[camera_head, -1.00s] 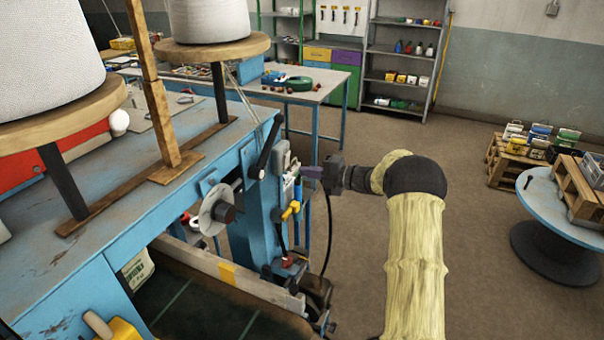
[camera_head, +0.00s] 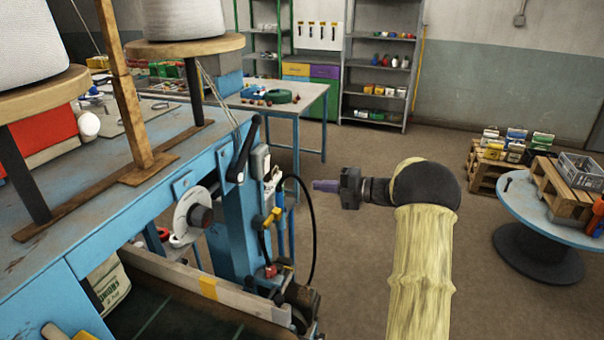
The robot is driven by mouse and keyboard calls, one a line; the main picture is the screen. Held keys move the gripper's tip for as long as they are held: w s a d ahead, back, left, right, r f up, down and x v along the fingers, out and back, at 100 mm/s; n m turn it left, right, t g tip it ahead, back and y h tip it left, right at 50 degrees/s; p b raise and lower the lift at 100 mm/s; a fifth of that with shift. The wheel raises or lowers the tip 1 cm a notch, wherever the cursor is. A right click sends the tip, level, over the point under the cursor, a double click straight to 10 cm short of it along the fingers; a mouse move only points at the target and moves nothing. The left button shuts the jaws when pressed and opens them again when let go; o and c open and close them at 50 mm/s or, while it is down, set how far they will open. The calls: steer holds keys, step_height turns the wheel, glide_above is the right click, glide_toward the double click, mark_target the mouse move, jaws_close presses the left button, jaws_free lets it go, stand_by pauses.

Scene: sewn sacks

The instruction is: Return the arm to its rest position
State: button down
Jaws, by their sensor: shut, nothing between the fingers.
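My gripper (camera_head: 326,186) is at the end of my arm, which wears a pale yellow sleeve (camera_head: 421,260). The purple fingers point left toward the blue sewing machine stand (camera_head: 235,225). They are shut and empty. A gap of open floor shows between the fingertips and the stand with its black cable (camera_head: 312,225). My arm rises from the bottom of the view and bends left at a dark elbow. Nothing touches the gripper.
The blue machine table (camera_head: 90,195) with thread cones (camera_head: 183,18) fills the left. A round blue spool table (camera_head: 520,205) stands at right, near pallets with boxes (camera_head: 490,172). A workbench (camera_head: 310,92) and shelves (camera_head: 385,75) are behind. The brown floor between is clear.

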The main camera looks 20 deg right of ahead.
step_height(320, 180, up, 3)
steer(key=w+a+m+t+h, duration=0.2)
steer(key=a+m+t+h, duration=0.15)
steer(key=m+h, duration=0.4)
steer(key=s+a+f+m+g+h, duration=0.2)
steer(key=s+m, duration=0.5)
steer(key=s, duration=0.4)
steer(key=s+a+f+m+g+h, duration=0.2)
steer(key=s+f+m+g, duration=0.3)
steer(key=s, duration=0.7)
steer(key=s+a+f+m+g+h, duration=0.2)
steer(key=s+a+f+m+g, duration=0.1)
steer(key=s+m, duration=0.6)
steer(key=s+f, duration=0.1)
steer(key=s, duration=0.2)
steer(key=shift+a+f+g, duration=0.15)
steer(key=shift+f+g, duration=0.15)
steer(key=shift+g, duration=0.05)
